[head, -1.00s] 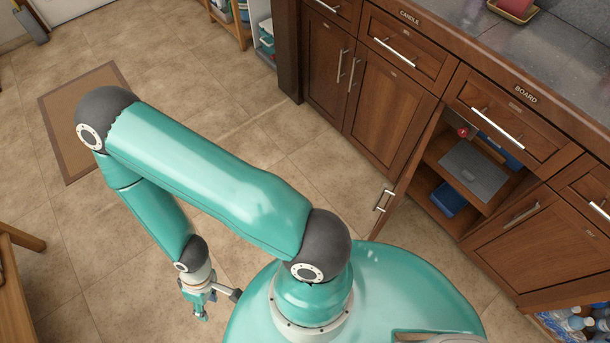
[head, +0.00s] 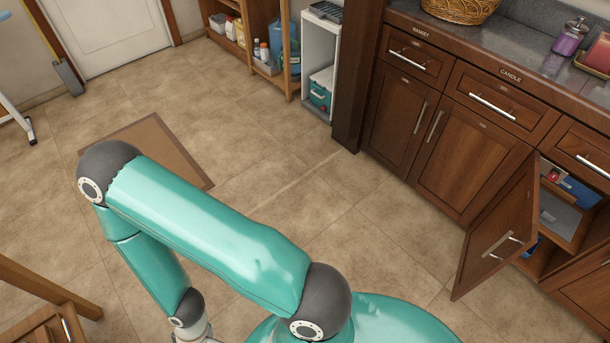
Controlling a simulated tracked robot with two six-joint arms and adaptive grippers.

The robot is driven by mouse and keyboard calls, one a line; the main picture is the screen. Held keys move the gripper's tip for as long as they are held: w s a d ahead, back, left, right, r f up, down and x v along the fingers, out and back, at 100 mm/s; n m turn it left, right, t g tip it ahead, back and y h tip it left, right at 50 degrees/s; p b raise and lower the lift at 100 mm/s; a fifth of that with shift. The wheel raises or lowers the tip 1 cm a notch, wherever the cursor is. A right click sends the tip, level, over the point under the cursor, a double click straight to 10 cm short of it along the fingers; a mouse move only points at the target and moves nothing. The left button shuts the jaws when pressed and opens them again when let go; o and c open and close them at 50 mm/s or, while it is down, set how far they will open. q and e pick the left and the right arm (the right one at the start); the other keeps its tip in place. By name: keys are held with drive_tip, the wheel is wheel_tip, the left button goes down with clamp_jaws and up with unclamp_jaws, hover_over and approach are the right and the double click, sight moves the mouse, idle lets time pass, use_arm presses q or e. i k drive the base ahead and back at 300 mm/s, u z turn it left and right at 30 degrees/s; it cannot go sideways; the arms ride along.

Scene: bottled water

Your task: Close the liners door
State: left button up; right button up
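A brown wooden cabinet door (head: 497,235) stands wide open at the right, swung out from the lower counter. Its metal handle (head: 501,244) shows on the face turned to me. I cannot read a liners label on it. Behind it, the open cabinet shows a grey shelf item (head: 562,214) and part of a blue thing. My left arm folds across the lower left, apart from the door. Its gripper is cut off below the bottom edge. My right arm and gripper do not show.
Closed doors (head: 395,125) and drawers labelled BASKET and CANDLE line the counter (head: 450,38). Open tiled floor (head: 290,175) lies left of the open door. A brown mat (head: 165,150) lies further left. Wooden furniture (head: 45,325) stands at the lower left.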

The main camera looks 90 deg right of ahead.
sight(507, 227)
drive_tip(key=u, duration=0.6)
drive_tip(key=i, duration=0.2)
drive_tip(key=z, duration=3.2)
drive_tip(key=i, duration=0.3)
drive_tip(key=z, duration=1.85)
drive_tip(key=k, duration=0.55)
drive_tip(key=z, duration=0.45)
drive_tip(key=i, duration=1.6)
drive_tip(key=u, duration=0.4)
